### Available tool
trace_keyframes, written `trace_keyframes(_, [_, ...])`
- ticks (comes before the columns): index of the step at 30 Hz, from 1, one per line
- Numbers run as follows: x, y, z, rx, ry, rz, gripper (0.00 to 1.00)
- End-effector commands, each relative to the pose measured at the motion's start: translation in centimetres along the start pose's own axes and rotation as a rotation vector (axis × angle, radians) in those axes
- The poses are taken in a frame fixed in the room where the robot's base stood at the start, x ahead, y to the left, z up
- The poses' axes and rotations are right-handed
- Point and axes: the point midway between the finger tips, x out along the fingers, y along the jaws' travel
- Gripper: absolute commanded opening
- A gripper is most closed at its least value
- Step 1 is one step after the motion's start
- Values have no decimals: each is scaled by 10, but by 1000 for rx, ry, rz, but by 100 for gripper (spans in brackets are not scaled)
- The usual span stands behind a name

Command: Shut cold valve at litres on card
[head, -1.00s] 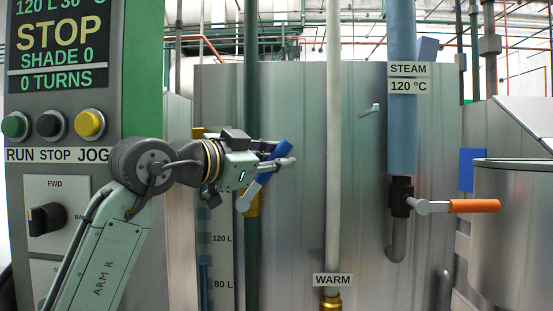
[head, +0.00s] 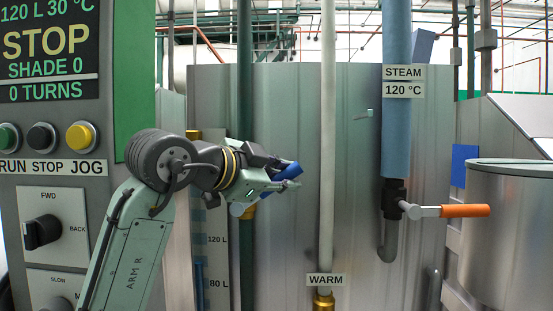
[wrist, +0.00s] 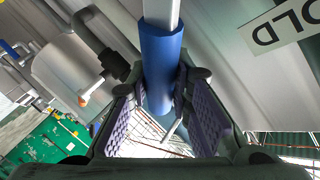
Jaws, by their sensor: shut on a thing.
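My gripper (head: 288,185) is shut on the blue-sleeved lever (head: 292,172) of the cold valve, in front of the dark green pipe. In the wrist view the blue sleeve (wrist: 163,65) lies between the purple finger pads, its pale metal shank running up. A label ending in "OLD" (wrist: 282,22), upside down, is beside it. The lever slopes up to the right; my gripper hides part of it and the valve body. A level gauge (head: 217,255) marked 120 L and 80 L stands left of the pipe, partly behind my arm. The dark display (head: 50,50) reads "120 L 30 °C", STOP, 0 TURNS.
The pale WARM pipe (head: 327,150) stands close right of my gripper. Further right are the blue STEAM pipe (head: 396,130), its orange-handled valve (head: 465,211) and a steel drum (head: 515,235). The control panel's buttons (head: 42,137) and knobs (head: 42,231) are left of my arm.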

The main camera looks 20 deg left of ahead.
Motion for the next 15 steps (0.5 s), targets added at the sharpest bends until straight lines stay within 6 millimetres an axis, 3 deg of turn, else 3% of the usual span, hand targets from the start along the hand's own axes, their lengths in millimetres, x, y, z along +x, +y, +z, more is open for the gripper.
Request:
trace_keyframes(9, [1, 1, 2, 12, -10, 4, 0])
trace_keyframes(10, [1, 1, 2, 12, -10, 4, 20])
trace_keyframes(15, [1, 1, 1, 11, -9, 3, 32])
